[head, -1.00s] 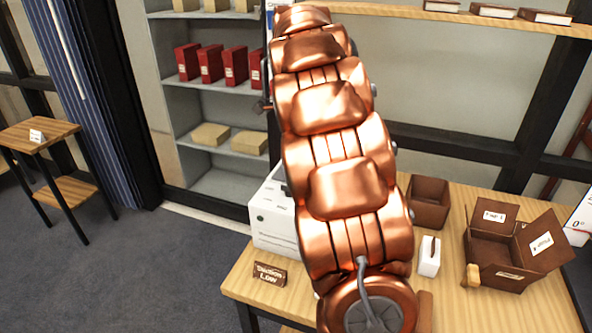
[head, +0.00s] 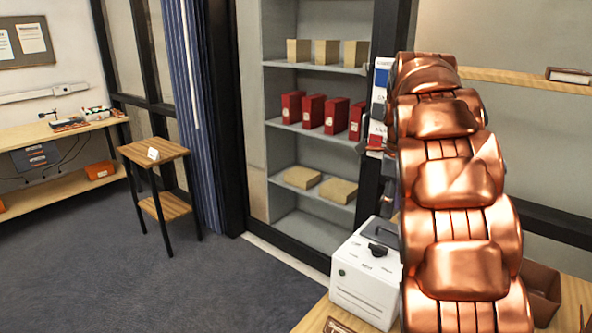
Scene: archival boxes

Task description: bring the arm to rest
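My copper-coloured arm stands upright at the right of the head view, its segments running from the bottom edge up to a rounded top in front of the wall and window frame. My gripper cannot be seen; no fingers show in this view. The arm covers part of the wooden worktable (head: 309,322). Whether it touches the white box-shaped device (head: 366,282) just left of it cannot be told.
A brown box (head: 541,290) shows right of the arm. Behind stands a grey shelf unit (head: 330,134) with red boxes (head: 313,111) and tan boxes (head: 338,190). A small wooden side table (head: 155,151) stands left. A long bench (head: 50,133) is farther left. The carpet between is clear.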

